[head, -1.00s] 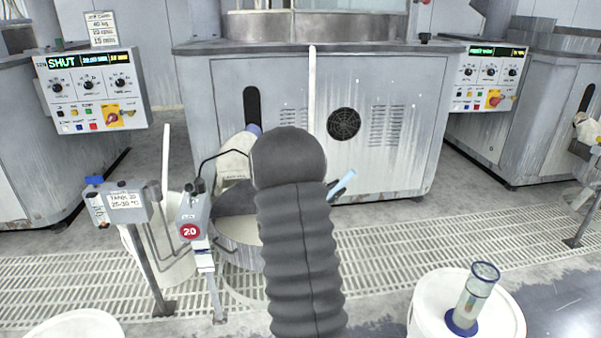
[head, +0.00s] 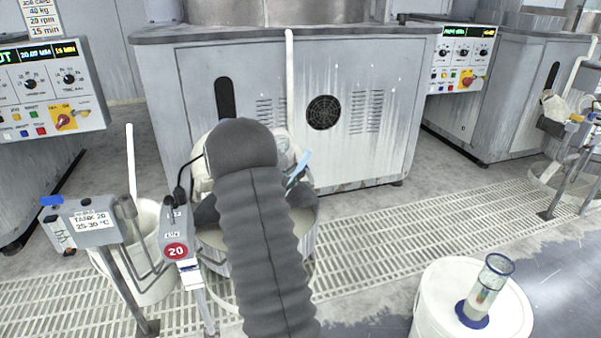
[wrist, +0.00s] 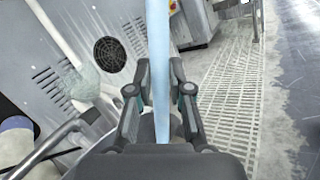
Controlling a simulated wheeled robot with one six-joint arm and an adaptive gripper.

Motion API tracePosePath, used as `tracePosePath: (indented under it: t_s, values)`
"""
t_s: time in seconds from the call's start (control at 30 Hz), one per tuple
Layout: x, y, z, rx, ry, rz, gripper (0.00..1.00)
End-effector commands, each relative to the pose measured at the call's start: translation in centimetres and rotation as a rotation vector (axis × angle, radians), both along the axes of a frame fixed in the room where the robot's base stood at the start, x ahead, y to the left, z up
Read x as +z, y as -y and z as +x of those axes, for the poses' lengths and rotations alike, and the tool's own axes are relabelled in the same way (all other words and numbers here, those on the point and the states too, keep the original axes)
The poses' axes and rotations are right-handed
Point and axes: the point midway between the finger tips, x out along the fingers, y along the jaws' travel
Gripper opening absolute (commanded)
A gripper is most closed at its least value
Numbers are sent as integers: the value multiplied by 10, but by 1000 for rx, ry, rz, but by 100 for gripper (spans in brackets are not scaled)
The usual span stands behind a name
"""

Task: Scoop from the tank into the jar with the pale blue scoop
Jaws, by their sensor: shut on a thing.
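The pale blue scoop shows in the head view as a short light-blue handle (head: 299,168) beside my arm, and in the wrist view as a long pale blue bar (wrist: 158,60) between my fingers. The scoop's bowl is hidden. The tank (head: 305,240), a round grey tub with pale liquid, stands behind and below my arm, partly hidden by it. The jar (head: 487,288), a clear cylinder with a blue base and some cloudy contents, stands on a white lidded bucket at the right.
The white bucket (head: 432,300) bears the jar. A "TANK 20" sign post (head: 92,222) and a box marked 20 (head: 174,240) stand left of the tank, near a white bucket (head: 150,280). A grey machine (head: 300,120) is behind. Grating (head: 400,235) lies clear between tank and jar.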

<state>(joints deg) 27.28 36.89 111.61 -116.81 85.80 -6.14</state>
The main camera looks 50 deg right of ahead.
Motion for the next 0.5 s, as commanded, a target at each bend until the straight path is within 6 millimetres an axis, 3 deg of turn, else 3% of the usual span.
tracePosePath:
  t_s: [0.5]
  values:
    - [-21, -30, 40, 1, -241, -183, 0]
